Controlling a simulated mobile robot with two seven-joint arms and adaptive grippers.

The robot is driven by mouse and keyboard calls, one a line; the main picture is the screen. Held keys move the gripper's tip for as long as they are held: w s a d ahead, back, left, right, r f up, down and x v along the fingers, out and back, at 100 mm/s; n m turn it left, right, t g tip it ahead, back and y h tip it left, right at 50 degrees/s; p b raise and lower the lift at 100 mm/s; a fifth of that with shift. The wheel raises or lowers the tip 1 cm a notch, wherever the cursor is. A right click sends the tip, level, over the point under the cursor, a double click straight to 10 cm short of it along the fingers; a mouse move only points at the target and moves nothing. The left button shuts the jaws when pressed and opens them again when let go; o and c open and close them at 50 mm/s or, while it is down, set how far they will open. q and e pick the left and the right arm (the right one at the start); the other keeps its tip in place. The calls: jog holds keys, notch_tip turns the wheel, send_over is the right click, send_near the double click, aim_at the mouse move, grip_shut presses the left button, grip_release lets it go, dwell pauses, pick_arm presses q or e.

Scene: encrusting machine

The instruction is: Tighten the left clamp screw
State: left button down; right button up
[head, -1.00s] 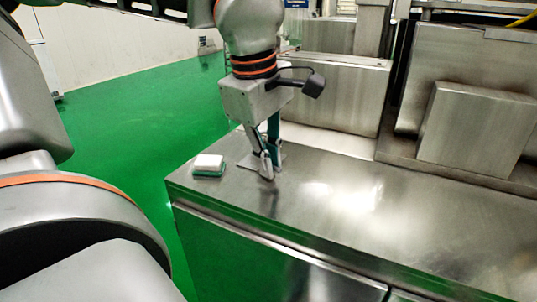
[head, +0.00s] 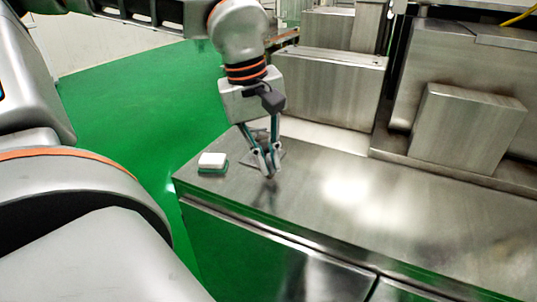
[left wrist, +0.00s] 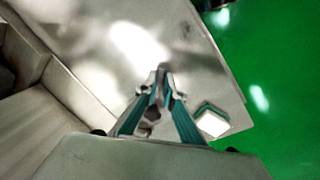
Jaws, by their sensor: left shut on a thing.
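My left gripper (head: 267,173) points down, low over the steel worktop near its left end. It also shows in the left wrist view (left wrist: 162,72), where its two teal fingers come together at the tips. It is shut on a small grey part (left wrist: 151,117), mostly hidden between the fingers. I cannot tell from its shape whether this is the left clamp screw, and no other clamp or screw is clear in these views. My right gripper is not in view.
The steel worktop (head: 330,215) is bare to the right of my gripper. A white and green sponge-like block (head: 212,161) lies just left of it, near the edge. Steel machine housings (head: 457,130) stand behind. Green floor (head: 130,110) lies beyond the left edge.

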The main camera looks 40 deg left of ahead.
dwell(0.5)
pick_arm(q)
jog(key=c, duration=2.2)
grip_release()
jog(key=r, duration=0.4)
jog(key=s+a+r, duration=0.1)
jog(key=r, duration=0.3)
jog(key=s+r, duration=0.1)
jog(key=r, duration=0.3)
jog(key=shift+a, duration=0.15)
jog(key=shift+s+f, duration=0.1)
jog(key=shift+f, duration=0.05)
